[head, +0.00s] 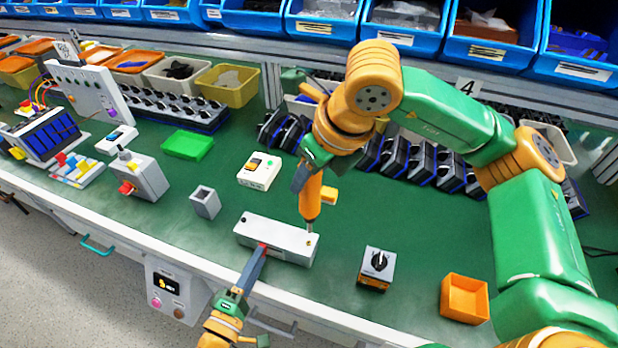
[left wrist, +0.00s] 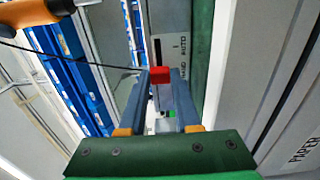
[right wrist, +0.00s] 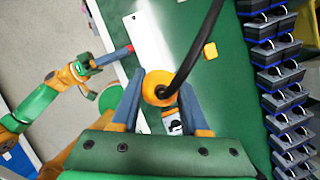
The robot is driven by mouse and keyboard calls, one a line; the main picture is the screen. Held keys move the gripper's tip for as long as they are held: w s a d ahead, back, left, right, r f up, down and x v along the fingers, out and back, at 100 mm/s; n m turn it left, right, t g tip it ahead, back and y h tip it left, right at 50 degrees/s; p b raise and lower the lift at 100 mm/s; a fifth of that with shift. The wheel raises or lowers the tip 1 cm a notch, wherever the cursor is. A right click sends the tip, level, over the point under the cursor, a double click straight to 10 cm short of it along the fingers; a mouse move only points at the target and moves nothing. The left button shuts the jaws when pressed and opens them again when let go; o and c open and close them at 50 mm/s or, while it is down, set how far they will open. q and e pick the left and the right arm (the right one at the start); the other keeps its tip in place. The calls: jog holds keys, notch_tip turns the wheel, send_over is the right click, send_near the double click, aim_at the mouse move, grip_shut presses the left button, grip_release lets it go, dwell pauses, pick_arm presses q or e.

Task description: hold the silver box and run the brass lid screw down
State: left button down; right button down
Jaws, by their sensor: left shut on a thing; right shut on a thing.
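The long silver box (head: 268,236) lies near the front edge of the green bench; it also shows in the right wrist view (right wrist: 147,45). My left gripper (head: 262,250) is shut on a small red tab (left wrist: 160,75) at the box's front side. My right gripper (head: 304,178) is shut on an orange power screwdriver (head: 310,203), held upright, with a dark cord at its top (right wrist: 158,87). Its bit points down at the brass lid screw (head: 309,240) on the box's right end. I cannot tell whether the bit touches the screw.
A rotary switch (head: 376,268) and an orange tray (head: 464,299) stand right of the box. A small grey open block (head: 205,202) and a white switch box (head: 259,170) stand left and behind. Rows of dark switches (head: 425,165) and blue bins (head: 403,22) line the back.

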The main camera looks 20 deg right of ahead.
pick_arm(q)
jog(key=c, duration=0.5)
grip_release()
jog(key=shift+c, duration=0.2)
